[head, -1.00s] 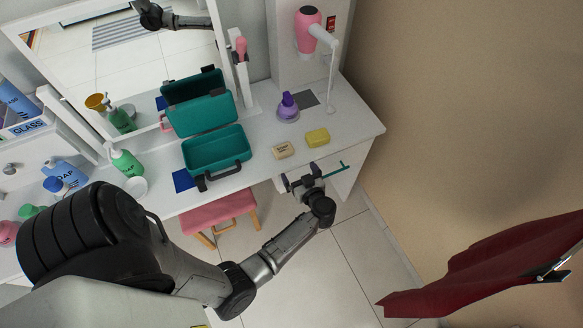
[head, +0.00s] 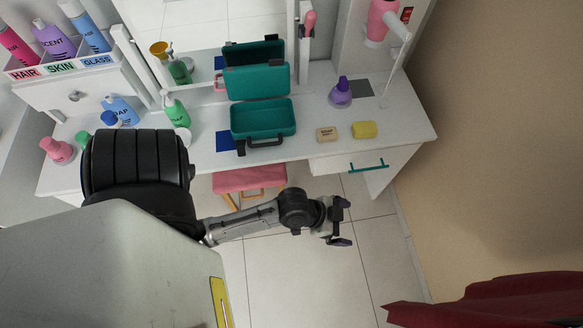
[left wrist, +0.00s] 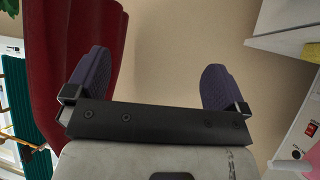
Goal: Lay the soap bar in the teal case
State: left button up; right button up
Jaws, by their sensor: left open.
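The teal case (head: 263,135) stands open on the white table, its lid up at the back and its tray empty. A beige bar with small dark lettering (head: 327,134), which looks like the soap bar, lies on the table right of the case. A yellow block (head: 364,129) lies just right of it. My left gripper (head: 346,222) is open and empty, in front of the table edge and below the bars in the picture. In the left wrist view its purple-padded fingers (left wrist: 157,85) are spread with only wall between them. My right gripper is not in view.
A drawer with a teal handle (head: 367,166) is under the table's right end. A pink stool (head: 249,179) stands below. Red cloth (head: 490,300) hangs at lower right.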

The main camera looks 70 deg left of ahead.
pick_arm(q)
jog(key=s+a+n+g+y, duration=0.1)
jog(key=s+g+y, duration=0.1)
jog(key=s, duration=0.4)
jog(key=s+a+g+y, duration=0.1)
jog(key=s+a+g, duration=0.1)
jog(key=s+g, duration=0.2)
jog(key=s, duration=0.3)
jog(key=shift+a+f+n+y, duration=0.25)
jog(key=shift+n+y, duration=0.15)
